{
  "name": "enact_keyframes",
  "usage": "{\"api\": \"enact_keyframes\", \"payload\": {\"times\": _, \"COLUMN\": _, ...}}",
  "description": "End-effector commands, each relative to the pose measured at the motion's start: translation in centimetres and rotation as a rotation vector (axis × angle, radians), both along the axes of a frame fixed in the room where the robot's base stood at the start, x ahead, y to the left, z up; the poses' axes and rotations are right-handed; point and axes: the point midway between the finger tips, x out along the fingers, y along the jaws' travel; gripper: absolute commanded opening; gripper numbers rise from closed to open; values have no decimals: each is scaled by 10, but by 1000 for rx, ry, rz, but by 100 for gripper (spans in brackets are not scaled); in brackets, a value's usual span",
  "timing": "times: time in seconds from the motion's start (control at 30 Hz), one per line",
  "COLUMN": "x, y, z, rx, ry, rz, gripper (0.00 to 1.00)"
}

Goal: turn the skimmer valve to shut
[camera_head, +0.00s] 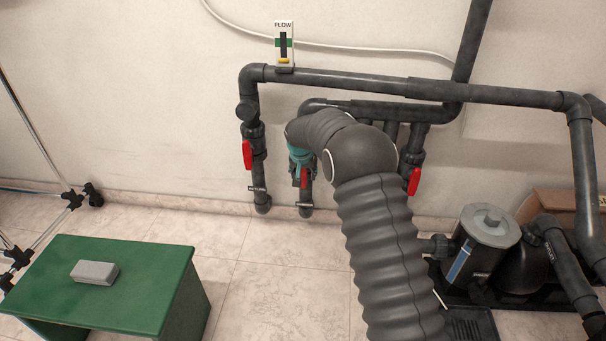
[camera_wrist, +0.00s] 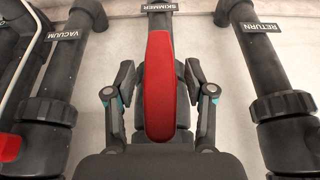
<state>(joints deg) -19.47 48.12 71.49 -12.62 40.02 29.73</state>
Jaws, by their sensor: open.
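The skimmer valve has a long red handle (camera_wrist: 160,95) in the middle of the wrist view, lying in line with its dark pipe. A SKIMMER label (camera_wrist: 160,6) is above it. My gripper (camera_wrist: 160,82) is open, with one finger on each side of the red handle and a visible gap on both sides. In the head view my gripper (camera_head: 299,157) is at the middle pipe, partly hidden by my arm. The red skimmer handle (camera_head: 304,178) shows just below it.
A flow gauge (camera_head: 284,45) is above. A green bench (camera_head: 130,280) and pump (camera_head: 480,240) stand on the floor.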

Motion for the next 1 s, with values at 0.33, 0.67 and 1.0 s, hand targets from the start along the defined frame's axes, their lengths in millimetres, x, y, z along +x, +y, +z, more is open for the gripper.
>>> {"api": "enact_keyframes", "payload": {"times": 0.33, "x": 0, "y": 0, "z": 0, "rx": 0, "ry": 0, "rz": 0, "gripper": 9}}
{"api": "enact_keyframes", "payload": {"times": 0.67, "x": 0, "y": 0, "z": 0, "rx": 14, "ry": -1, "rz": -2, "gripper": 0}}
{"api": "enact_keyframes", "payload": {"times": 1.0, "x": 0, "y": -1, "z": -1, "rx": 146, "ry": -6, "rz": -3, "gripper": 0}}
